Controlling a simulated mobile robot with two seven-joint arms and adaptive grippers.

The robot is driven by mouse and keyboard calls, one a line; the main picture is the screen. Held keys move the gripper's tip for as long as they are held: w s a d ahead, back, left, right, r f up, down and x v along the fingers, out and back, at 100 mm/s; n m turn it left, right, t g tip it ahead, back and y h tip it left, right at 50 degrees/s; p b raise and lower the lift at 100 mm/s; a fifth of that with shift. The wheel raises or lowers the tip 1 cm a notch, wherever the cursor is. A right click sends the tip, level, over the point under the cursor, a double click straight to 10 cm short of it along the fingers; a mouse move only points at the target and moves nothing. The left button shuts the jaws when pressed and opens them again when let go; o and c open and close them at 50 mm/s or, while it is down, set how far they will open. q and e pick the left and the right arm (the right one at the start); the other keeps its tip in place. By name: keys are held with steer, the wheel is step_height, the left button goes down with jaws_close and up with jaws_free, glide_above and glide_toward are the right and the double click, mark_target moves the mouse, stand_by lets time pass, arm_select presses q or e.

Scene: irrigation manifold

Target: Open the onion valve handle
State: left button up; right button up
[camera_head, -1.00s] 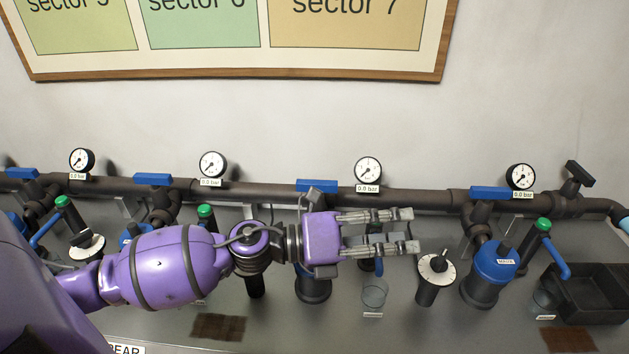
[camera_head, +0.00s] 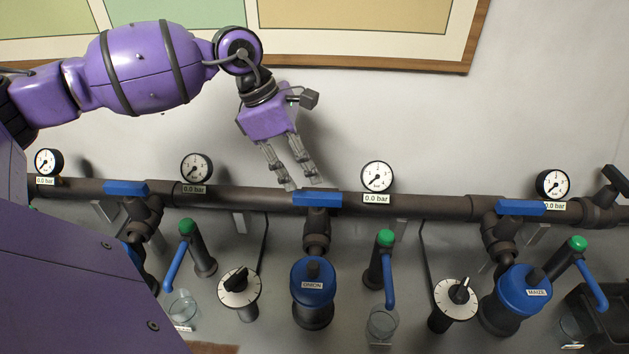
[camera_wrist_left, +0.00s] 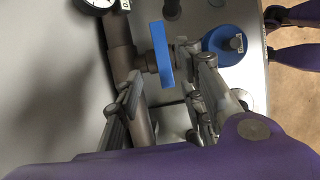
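The onion valve handle (camera_head: 317,199) is a blue lever lying along the dark pipe, above the blue-topped canister labelled ONION (camera_head: 313,286). My left gripper (camera_head: 304,185) points down at it from above, its fingertips at the handle's upper edge. Its two fingers are apart with nothing held between them. In the left wrist view the blue handle (camera_wrist_left: 161,53) shows ahead of and between the spread fingers (camera_wrist_left: 168,95). Whether a fingertip touches it, I cannot tell. I cannot make out my right gripper; purple parts of mine show at that view's right edge.
A gauge (camera_head: 377,177) reading 0.0 bar sits on the pipe just right of the handle. Other blue handles (camera_head: 125,188) (camera_head: 520,207) lie along the pipe on both sides. Green-topped taps (camera_head: 385,240) and black-knobbed dials (camera_head: 239,287) stand below.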

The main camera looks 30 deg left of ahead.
mark_target(316, 194)
arm_select(q)
steer(key=x, duration=0.2)
steer(key=shift+s+d+f, duration=0.15)
steer(key=shift+d+f, duration=0.15)
steer(key=x, duration=0.3)
steer(key=shift+d+f, duration=0.1)
steer(key=shift+f, duration=0.15)
steer(key=shift+d+f, duration=0.1)
steer(key=shift+f, duration=0.3)
arm_select(e)
steer(key=shift+s+d, duration=0.2)
steer(key=shift+s, duration=0.3)
arm_select(q)
steer(key=shift+c, duration=0.5)
jaws_close()
